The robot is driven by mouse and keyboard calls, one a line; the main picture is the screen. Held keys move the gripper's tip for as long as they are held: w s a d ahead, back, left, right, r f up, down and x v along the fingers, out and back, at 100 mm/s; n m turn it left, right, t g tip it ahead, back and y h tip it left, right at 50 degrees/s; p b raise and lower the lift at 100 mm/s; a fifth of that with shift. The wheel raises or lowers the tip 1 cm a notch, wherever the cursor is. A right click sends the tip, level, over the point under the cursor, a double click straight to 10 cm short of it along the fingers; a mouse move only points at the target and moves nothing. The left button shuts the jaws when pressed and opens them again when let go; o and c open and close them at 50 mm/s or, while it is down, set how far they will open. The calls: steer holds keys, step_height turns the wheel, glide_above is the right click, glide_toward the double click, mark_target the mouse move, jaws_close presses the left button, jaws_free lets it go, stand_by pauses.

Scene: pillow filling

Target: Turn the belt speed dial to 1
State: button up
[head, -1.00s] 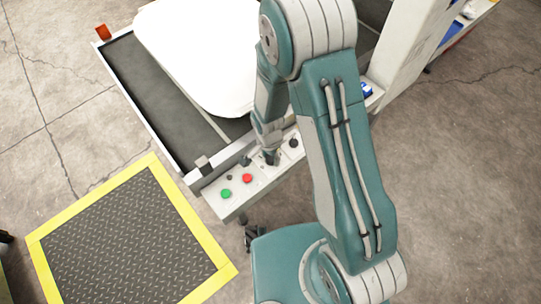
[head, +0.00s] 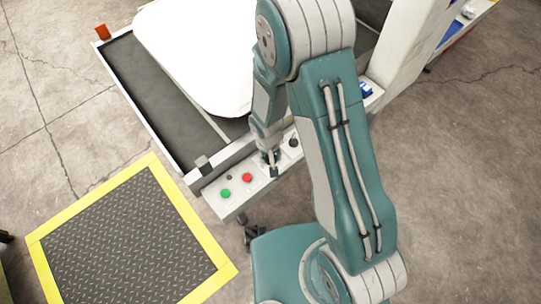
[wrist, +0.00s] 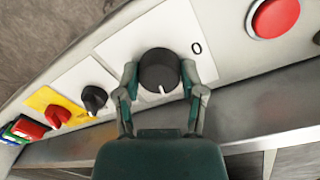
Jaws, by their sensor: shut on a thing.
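The belt speed dial (wrist: 158,68) is a round black knob on a white plate in the wrist view. Its white pointer line faces the lower edge of the picture, and a printed "0" is at its right; no "1" can be read. My gripper (wrist: 160,76) has one finger on each side of the dial and is shut on it. In the head view my gripper (head: 271,168) is down at the control panel (head: 240,199), just right of the red button, and the dial is hidden or too small to make out.
A red button (wrist: 275,17) is right of the dial in the wrist view. A black knob (wrist: 95,98) and a red knob on yellow (wrist: 59,115) are to its left. In the head view a conveyor (head: 140,90) carries a large white object (head: 195,55).

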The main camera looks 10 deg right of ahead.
steer(key=n, duration=0.4)
steer(key=shift+w+n, duration=0.15)
steer(key=shift+n, duration=0.15)
steer(key=n, duration=0.4)
steer(key=shift+t, duration=0.3)
steer(key=shift+n, duration=0.4)
steer(key=o, duration=1.1)
steer(key=shift+a, duration=0.1)
steer(key=shift+o, duration=0.2)
steer(key=shift+r, duration=0.1)
step_height(320, 180, up, 12)
steer(key=shift+s+a+f, duration=0.2)
steer(key=shift+s+a, duration=0.05)
steer(key=shift+s, duration=0.05)
